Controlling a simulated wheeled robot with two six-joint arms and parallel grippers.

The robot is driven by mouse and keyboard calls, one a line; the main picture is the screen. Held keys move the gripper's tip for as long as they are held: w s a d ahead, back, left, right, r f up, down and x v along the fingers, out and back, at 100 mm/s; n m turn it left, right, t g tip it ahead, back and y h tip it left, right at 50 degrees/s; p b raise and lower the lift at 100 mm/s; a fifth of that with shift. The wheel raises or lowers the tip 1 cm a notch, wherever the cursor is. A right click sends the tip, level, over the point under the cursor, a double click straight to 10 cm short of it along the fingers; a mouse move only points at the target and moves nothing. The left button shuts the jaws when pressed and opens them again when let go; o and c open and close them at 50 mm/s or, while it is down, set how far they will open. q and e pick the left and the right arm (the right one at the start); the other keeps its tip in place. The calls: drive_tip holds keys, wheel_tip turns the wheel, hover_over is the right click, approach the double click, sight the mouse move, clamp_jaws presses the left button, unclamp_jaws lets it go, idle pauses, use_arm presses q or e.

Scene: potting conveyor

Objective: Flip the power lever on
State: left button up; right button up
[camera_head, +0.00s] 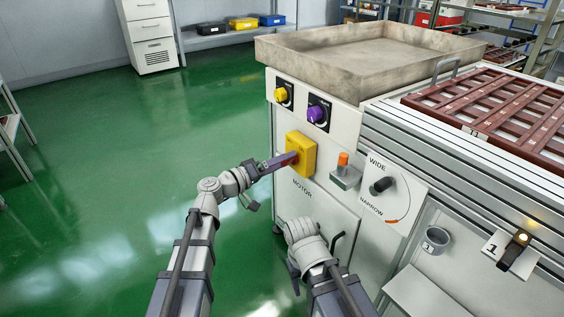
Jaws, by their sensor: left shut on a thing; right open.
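The yellow switch box (301,153) is mounted on the white machine cabinet's front, above the word MOTOR. A small red part, the power lever (294,157), shows at its face, mostly hidden by my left gripper. My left gripper (289,159) reaches in from the left and is shut on the lever. The lever's exact angle cannot be told. My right gripper (295,281) is open and empty, low in front of the cabinet and below the switch box.
A yellow knob (281,94) and a purple knob (315,113) sit above the box. An orange-topped switch (343,160) and a black WIDE/NARROW selector (381,185) are to the right. A cabinet handle (337,242) is near my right gripper. Green floor at left is open.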

use_arm(q)
drive_tip(key=o, duration=1.1)
drive_tip(key=shift+o, duration=0.2)
drive_tip(key=v, duration=0.8)
drive_tip(key=shift+d+f, duration=0.1)
drive_tip(key=s+d+f+m+g+y, duration=0.1)
drive_tip(key=s+f+g+y, duration=0.55)
drive_tip(key=f, duration=0.75)
drive_tip(key=s+a+f+n+g+y, duration=0.1)
drive_tip(key=s+a+f+g+y, duration=0.2)
drive_tip(key=s+a+f+y, duration=0.65)
drive_tip(key=s+d+r+m+p, duration=0.1)
drive_tip(key=s+d+r+p, duration=0.15)
drive_tip(key=r+p, duration=0.45)
drive_tip(key=s+d+r+m+g+p, duration=0.1)
drive_tip(key=d+r+m+p, duration=0.1)
drive_tip(key=d+r+p, duration=0.35)
drive_tip(key=s+d+r+m+p, duration=0.1)
drive_tip(key=s+r+p, duration=0.1)
drive_tip(key=r+p, duration=0.6)
wheel_tip(320, 180, up, 36)
drive_tip(key=p, duration=3.4)
drive_tip(key=shift+w+d, duration=0.2)
